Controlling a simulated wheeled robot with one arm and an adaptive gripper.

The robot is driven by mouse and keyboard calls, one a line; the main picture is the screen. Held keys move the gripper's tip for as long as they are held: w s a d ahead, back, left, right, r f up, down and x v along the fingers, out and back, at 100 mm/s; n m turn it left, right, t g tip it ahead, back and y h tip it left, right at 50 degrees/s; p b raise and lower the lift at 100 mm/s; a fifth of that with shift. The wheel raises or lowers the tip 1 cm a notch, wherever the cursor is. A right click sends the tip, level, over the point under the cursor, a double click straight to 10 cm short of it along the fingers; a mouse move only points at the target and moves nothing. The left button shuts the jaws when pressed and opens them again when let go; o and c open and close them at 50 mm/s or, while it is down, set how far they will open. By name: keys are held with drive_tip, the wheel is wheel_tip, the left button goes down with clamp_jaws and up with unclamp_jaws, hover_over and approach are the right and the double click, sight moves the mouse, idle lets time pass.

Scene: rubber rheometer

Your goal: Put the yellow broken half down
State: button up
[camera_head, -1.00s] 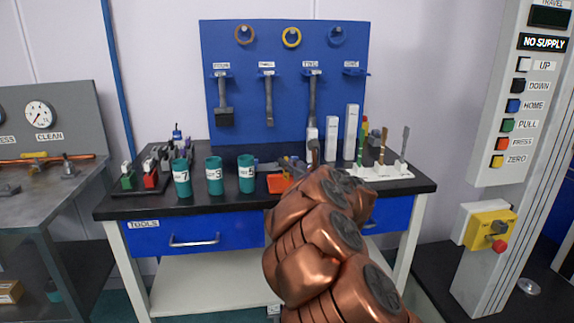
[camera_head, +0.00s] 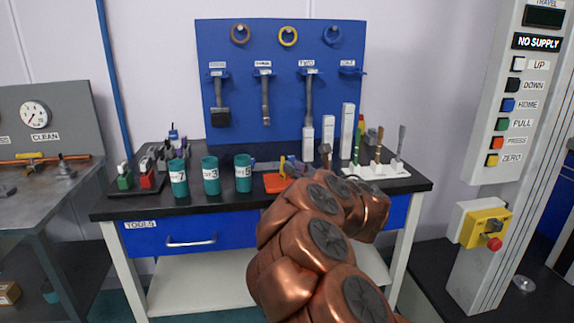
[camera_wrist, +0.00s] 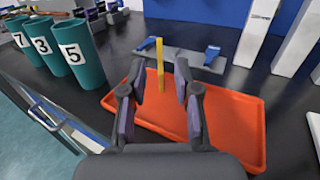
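The yellow broken half (camera_wrist: 161,80) is a thin strip in the wrist view, seen between my fingers with a gap on each side. Its lower part shows against the orange tray (camera_wrist: 236,125) and its upper end overlaps a grey bar behind; I cannot tell whether it stands or leans. My gripper (camera_wrist: 160,75) is open over the tray. In the head view, the yellow half (camera_head: 282,166) is a small sliver by the orange tray (camera_head: 274,184), and my copper arm hides most of the gripper.
Teal cups numbered 7, 3 and 5 (camera_head: 243,173) stand left of the tray. A grey bar with blue clamps (camera_wrist: 180,57) lies behind it. White blocks (camera_head: 347,132) and a white holder with brushes (camera_head: 385,171) are at right. The front table edge is close.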

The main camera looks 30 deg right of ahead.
drive_tip(key=s, duration=0.6)
drive_tip(key=shift+s+d, duration=0.15)
drive_tip(key=shift+d, duration=0.1)
